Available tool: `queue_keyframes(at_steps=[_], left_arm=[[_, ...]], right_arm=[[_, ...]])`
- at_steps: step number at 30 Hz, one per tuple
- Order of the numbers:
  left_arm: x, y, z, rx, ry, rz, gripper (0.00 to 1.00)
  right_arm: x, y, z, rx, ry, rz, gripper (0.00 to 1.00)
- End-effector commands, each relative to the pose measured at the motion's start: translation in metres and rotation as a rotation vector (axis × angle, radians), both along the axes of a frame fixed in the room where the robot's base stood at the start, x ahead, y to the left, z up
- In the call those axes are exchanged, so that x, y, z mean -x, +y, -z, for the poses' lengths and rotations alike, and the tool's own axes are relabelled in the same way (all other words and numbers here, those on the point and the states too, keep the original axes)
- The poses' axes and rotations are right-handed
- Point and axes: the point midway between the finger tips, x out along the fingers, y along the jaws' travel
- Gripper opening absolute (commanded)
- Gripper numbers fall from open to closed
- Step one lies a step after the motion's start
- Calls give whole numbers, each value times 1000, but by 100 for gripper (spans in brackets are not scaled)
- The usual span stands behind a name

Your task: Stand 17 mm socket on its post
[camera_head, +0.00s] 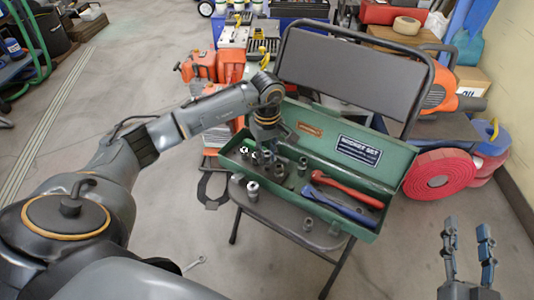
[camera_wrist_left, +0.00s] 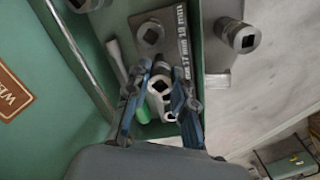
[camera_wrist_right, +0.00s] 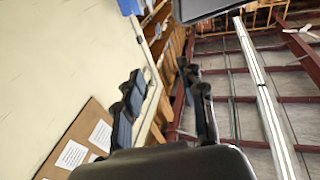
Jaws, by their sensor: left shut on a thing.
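My left gripper (camera_head: 265,143) reaches down into the left part of the green toolbox (camera_head: 378,205) on a chair seat. In the left wrist view its fingers (camera_wrist_left: 160,78) are shut on a bright metal socket (camera_wrist_left: 160,86), seen from its square-holed end. I cannot read its size or tell whether it sits on a post. A strip (camera_wrist_left: 184,45) marked 17 mm and 19 mm lies beside it. A dark socket (camera_wrist_left: 150,32) stands farther along the strip. My right gripper (camera_head: 468,250) is open and empty, away from the box; its fingers (camera_wrist_right: 160,100) are apart.
Loose sockets (camera_head: 253,190) and (camera_head: 307,223) stand on the chair seat (camera_head: 275,205) in front of the box. A red-handled tool (camera_head: 345,188) and a blue-handled tool (camera_head: 335,205) lie in the box. The chair back (camera_head: 350,75) rises behind. A wrench (camera_head: 195,263) lies on the floor.

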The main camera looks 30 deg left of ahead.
Motion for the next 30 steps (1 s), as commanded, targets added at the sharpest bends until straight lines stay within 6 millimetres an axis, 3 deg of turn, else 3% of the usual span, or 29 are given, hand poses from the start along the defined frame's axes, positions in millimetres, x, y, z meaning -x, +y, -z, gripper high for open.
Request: queue_keyframes(at_steps=[30], left_arm=[[0, 0, 21, 0, -1, 0, 0]], right_arm=[[15, 5, -58, -91, -333, -20, 40]])
